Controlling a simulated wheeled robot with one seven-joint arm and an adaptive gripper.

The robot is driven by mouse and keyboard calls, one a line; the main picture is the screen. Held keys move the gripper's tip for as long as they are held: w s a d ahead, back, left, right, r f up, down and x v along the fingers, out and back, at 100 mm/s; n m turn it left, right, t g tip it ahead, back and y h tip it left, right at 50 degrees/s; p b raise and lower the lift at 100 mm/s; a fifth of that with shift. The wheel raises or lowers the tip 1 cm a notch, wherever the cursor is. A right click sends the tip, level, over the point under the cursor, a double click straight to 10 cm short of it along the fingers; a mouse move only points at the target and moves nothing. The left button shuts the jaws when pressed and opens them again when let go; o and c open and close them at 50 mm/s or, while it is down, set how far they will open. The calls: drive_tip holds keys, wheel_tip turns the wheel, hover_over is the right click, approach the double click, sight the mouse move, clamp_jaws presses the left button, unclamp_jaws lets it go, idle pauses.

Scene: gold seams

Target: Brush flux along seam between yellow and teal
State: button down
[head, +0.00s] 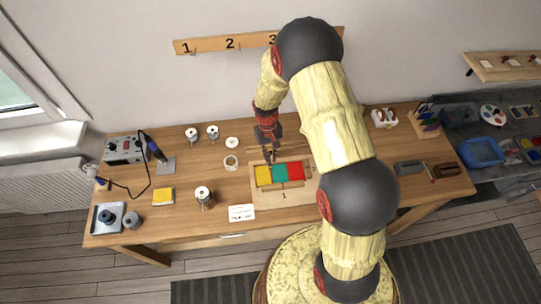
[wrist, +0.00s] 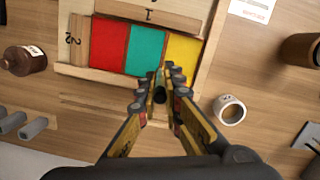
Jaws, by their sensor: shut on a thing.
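Yellow (head: 263,175), teal (head: 280,173) and red (head: 295,170) panels lie side by side in a wooden frame (head: 262,200) on the bench. In the wrist view the order is reversed, with yellow (wrist: 183,48) right of teal (wrist: 146,47) and red (wrist: 109,46) at left. My gripper (head: 271,158) is at the frame's far edge; in the wrist view my gripper (wrist: 160,88) is shut on a thin dark tool, likely the flux brush (wrist: 160,94). The tool points toward the yellow-teal seam. Its tip is hard to see, and I cannot tell whether it touches.
A white card (head: 241,212) lies at the front. A soldering station (head: 124,150) is at far left. Dark blocks (head: 409,167) lie at right.

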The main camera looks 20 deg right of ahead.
drive_tip(key=s+a, duration=0.1)
drive_tip(key=s, duration=0.5)
drive_tip(key=shift+s+a+p, duration=0.15)
drive_tip(key=shift+a+p, duration=0.2)
idle(3.2)
wheel_tip(320, 180, up, 6)
drive_tip(key=p, duration=0.3)
drive_tip(key=shift+p, duration=0.4)
idle(0.4)
idle(0.4)
